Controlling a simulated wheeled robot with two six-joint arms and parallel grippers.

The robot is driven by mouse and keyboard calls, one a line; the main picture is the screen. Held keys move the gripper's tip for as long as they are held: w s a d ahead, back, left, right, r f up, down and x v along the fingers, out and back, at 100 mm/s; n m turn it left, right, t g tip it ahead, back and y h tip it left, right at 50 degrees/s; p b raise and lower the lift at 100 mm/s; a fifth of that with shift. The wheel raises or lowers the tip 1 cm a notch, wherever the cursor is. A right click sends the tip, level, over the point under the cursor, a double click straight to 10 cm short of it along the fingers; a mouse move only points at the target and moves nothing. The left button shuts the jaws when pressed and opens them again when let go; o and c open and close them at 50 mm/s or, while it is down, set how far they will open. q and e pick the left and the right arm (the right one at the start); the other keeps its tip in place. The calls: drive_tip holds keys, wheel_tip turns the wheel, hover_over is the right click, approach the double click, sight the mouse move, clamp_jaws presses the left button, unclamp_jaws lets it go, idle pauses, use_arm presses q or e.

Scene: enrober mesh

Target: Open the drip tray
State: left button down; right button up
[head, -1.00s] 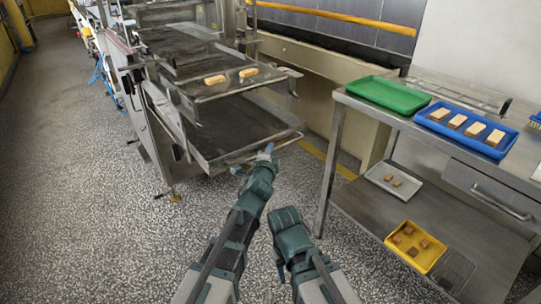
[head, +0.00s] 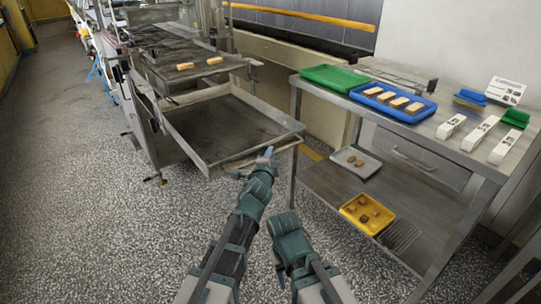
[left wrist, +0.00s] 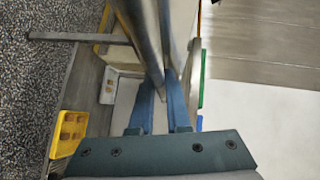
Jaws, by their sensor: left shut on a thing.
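The drip tray (head: 225,122) is the wide, shallow metal tray low on the enrober, and it sticks well out of the machine towards me. Its inside is bare with dark stains. My left gripper (head: 268,154) is at the right part of the tray's front bar. In the left wrist view its blue fingers (left wrist: 162,85) are shut on the metal bar (left wrist: 146,35). My right arm is folded low in the middle of the head view, and its fingertips cannot be made out.
Above the drip tray, the mesh belt (head: 190,78) carries two bars. To the right stands a steel table (head: 440,130) with a green tray (head: 328,78), a blue tray (head: 395,116) of bars and white-handled brushes (head: 480,133). A yellow tray (head: 367,228) is on its lower shelf. Speckled floor is free at left.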

use_arm(q)
drive_tip(key=shift+s+d, duration=0.2)
drive_tip(key=shift+s, duration=0.15)
use_arm(e)
drive_tip(key=shift+s+d, duration=0.25)
drive_tip(key=shift+s, duration=0.05)
use_arm(q)
drive_tip(key=c, duration=0.9)
unclamp_jaws()
drive_tip(key=shift+s, duration=0.1)
